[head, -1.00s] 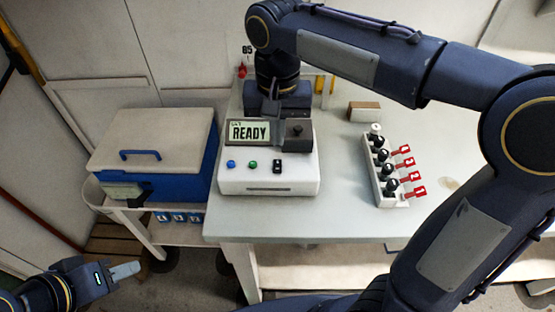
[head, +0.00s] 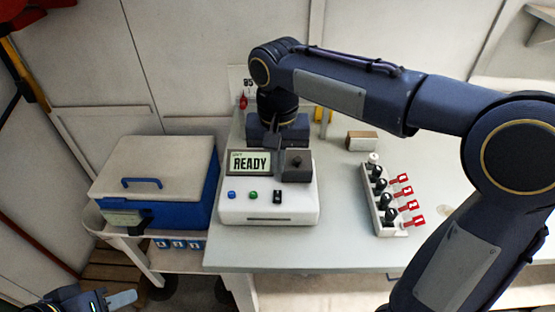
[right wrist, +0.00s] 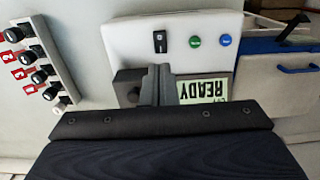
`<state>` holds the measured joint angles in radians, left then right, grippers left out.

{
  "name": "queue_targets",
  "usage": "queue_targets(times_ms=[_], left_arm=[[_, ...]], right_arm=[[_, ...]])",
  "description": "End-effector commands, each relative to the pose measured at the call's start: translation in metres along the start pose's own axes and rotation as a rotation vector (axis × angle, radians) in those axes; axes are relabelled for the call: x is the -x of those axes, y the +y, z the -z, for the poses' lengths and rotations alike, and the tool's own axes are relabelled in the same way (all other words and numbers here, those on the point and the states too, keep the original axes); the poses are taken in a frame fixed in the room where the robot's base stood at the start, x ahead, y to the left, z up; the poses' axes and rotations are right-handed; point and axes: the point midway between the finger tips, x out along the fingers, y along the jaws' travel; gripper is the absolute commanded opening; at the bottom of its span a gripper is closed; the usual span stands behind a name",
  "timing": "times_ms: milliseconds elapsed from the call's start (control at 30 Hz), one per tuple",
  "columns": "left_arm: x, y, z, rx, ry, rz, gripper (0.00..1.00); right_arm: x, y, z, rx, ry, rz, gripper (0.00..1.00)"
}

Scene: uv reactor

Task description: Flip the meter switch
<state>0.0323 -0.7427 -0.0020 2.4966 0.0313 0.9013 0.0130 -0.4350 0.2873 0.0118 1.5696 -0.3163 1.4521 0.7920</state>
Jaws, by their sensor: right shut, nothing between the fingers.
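The meter is a white box (head: 240,209) on the table with a lit display (head: 250,163) reading READY. Its front carries a blue button, a green button and a small black switch (head: 277,196). The switch also shows in the right wrist view (right wrist: 160,41); its position is too small to tell. A black block with a knob (head: 296,163) stands beside the display. My right gripper (head: 272,145) is shut and empty, at the back of the meter by the display's right edge. In the right wrist view its fingers (right wrist: 160,84) overlap the block and display. My left gripper (head: 122,299) is low at the left, its jaw opening unclear.
A rack of black knobs with red tags (head: 385,205) stands to the right on the table. A small box (head: 361,141) lies behind it. A blue case with a pale lid (head: 155,170) sits on a cart to the left. Table between meter and rack is clear.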

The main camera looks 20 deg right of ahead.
Motion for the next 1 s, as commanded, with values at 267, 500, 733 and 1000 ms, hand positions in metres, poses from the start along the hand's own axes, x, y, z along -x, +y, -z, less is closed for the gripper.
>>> queue_targets(times_ms=[267,500,733,1000], left_arm=[[0.042,0.019,0.021,0.000,0.000,0.000,0.36],[0.035,0.016,0.017,0.000,0.000,0.000,0.36],[0.037,0.017,0.019,0.000,0.000,0.000,0.36],[0.038,0.017,0.019,0.000,0.000,0.000,0.36]], right_arm=[[0.048,0.008,0.010,-0.002,0.000,0.000,0.00],[0.095,0.008,0.018,-0.001,0.004,0.003,0.00],[0.129,0.008,0.022,0.001,0.002,0.001,0.00],[0.137,0.008,0.023,0.001,0.000,0.000,0.00]])
